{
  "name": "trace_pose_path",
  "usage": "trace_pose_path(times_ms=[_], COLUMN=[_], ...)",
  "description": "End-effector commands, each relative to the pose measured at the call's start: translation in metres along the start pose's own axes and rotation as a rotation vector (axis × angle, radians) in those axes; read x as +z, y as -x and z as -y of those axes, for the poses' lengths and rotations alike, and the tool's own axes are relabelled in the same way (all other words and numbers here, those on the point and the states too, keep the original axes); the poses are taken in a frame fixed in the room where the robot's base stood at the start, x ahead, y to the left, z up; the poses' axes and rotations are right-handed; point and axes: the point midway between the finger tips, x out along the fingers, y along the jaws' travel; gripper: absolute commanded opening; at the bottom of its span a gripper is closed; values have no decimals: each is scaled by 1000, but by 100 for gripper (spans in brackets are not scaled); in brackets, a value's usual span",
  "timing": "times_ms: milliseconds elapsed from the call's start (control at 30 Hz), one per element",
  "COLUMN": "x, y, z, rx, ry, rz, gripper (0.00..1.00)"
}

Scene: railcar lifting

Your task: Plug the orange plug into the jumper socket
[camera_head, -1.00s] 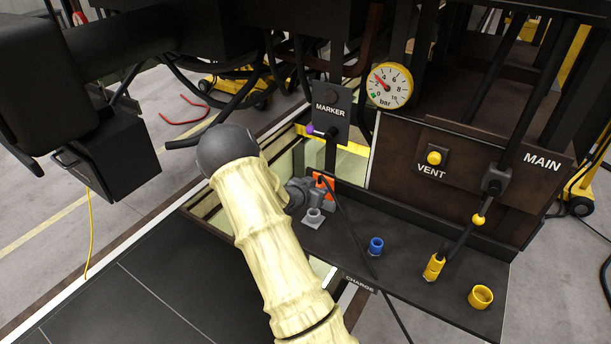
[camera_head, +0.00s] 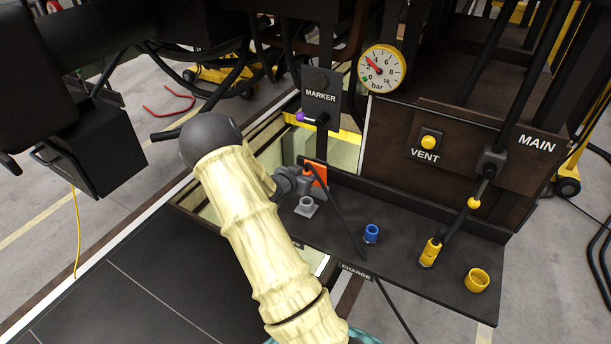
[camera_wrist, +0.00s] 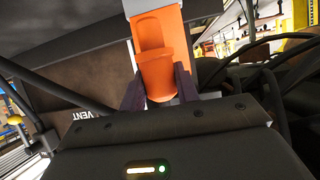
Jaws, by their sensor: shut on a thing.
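The orange plug (camera_head: 319,172) is at the back left of the dark shelf, beside and slightly behind the grey socket (camera_head: 306,207). My gripper (camera_head: 303,184) is shut on it. The wrist view shows the orange plug (camera_wrist: 161,68) between my two dark fingers (camera_wrist: 160,93), with a larger orange and grey part behind it. My arm hides part of the shelf's left end. No readable label marks the jumper socket; the grey socket looks open and empty. I cannot tell whether the plug touches any socket.
The shelf (camera_head: 400,272) also bears a blue socket (camera_head: 371,233) above a CHARGE label, a yellow plug (camera_head: 430,253) and an empty yellow socket (camera_head: 477,280). A thin black cable slants across the shelf. The MARKER plate (camera_head: 320,97), gauge (camera_head: 382,69) and VENT button (camera_head: 428,142) stand behind.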

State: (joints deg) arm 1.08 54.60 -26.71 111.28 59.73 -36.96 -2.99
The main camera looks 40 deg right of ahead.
Motion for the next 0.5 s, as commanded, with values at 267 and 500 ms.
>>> trace_pose_path(times_ms=[267,500], x=[24,37], y=[-11,-17], z=[1,1], rx=[-2,-2], ry=[2,1], rz=[-1,-1], gripper=[5,5])
